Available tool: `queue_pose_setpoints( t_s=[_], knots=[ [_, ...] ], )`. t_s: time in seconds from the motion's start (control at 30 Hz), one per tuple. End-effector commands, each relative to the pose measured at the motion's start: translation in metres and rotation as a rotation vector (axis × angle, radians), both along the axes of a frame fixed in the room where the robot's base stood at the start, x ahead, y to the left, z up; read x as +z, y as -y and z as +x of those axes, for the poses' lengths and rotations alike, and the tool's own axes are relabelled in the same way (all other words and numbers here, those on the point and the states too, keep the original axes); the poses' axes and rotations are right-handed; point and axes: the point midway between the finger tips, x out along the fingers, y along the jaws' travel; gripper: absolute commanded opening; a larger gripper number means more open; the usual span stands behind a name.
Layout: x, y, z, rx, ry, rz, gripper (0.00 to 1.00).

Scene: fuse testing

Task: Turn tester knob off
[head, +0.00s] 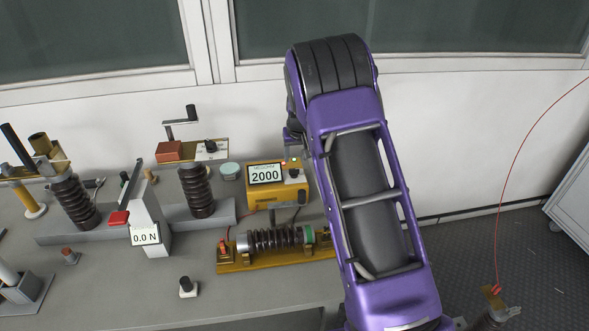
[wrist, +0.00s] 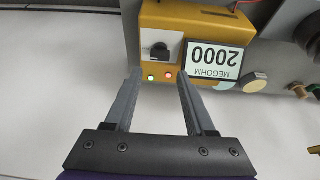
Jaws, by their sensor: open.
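The yellow megohm tester (head: 262,200) stands on the bench in the head view, its display reading 2000. Its black knob (head: 294,174) sits on a white plate at the right of the display. In the wrist view the tester (wrist: 220,18) appears upside down, with its knob (wrist: 160,51) and a green and a red light at its near edge. My gripper (wrist: 160,77) is open and empty, with its two fingers pointing toward the tester and the knob lined up between them, beyond the fingertips. In the head view my arm hides most of the gripper.
A fuse in a yellow holder (head: 228,268) lies in front of the tester. A force stand reading 0.0 N (head: 145,215) and brown ribbed insulators (head: 196,190) stand to the left. A white wall (head: 440,140) rises behind the bench.

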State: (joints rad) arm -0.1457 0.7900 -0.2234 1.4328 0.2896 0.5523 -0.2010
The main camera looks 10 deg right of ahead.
Motion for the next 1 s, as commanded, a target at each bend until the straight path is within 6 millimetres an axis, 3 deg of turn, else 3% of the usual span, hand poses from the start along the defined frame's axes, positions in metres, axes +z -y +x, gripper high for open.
queue_pose_setpoints(
  t_s=[0.1,0.3,0.5,0.77,1.0],
  knots=[
    [-0.027,0.000,0.010,-0.001,-0.003,0.000,0.55],
    [-0.055,0.000,0.022,-0.002,-0.001,0.001,0.55],
    [-0.066,0.000,0.027,-0.001,-0.001,0.000,0.55],
    [-0.067,0.000,0.028,-0.001,0.000,0.000,0.55],
    [-0.067,0.000,0.028,-0.002,0.000,0.001,0.15]
  ],
)
